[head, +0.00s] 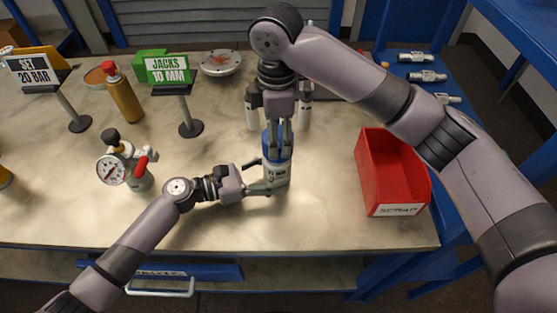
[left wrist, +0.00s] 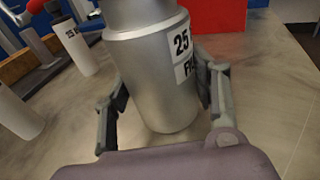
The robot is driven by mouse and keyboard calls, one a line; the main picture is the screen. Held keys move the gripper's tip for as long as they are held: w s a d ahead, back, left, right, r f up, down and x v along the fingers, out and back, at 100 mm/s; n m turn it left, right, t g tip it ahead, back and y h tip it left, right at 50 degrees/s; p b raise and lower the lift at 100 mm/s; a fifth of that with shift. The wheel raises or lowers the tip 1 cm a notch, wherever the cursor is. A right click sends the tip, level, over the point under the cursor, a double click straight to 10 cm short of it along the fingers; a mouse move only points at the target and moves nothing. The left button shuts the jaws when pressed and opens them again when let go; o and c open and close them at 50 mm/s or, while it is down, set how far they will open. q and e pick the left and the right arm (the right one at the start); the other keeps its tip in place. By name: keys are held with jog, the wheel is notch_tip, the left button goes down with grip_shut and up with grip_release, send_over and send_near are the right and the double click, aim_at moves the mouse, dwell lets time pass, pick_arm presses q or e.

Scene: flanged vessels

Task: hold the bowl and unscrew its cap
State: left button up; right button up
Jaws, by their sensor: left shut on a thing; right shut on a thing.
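The bowl is a grey metal cylinder with a white label (head: 278,178), standing upright near the front middle of the table. It fills the middle of the left wrist view (left wrist: 155,80). Its blue cap (head: 268,152) sits on top. My left gripper (head: 268,189) comes in from the left, low down, with one finger on each side of the bowl, shut on it. My right gripper (head: 279,138) points straight down from above, its fingers shut on the cap and hiding part of it.
A red scrap bin (head: 393,172) stands to the right. A pressure gauge assembly (head: 115,168) stands to the left. White cylinders (head: 305,112) stand just behind the bowl. Sign stands (head: 183,100) and a yellow bottle (head: 124,98) are at the back left. The front table strip is clear.

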jog(key=shift+r, duration=0.45)
jog(key=shift+r, duration=2.5)
pick_arm(q)
jog(key=o, duration=1.1)
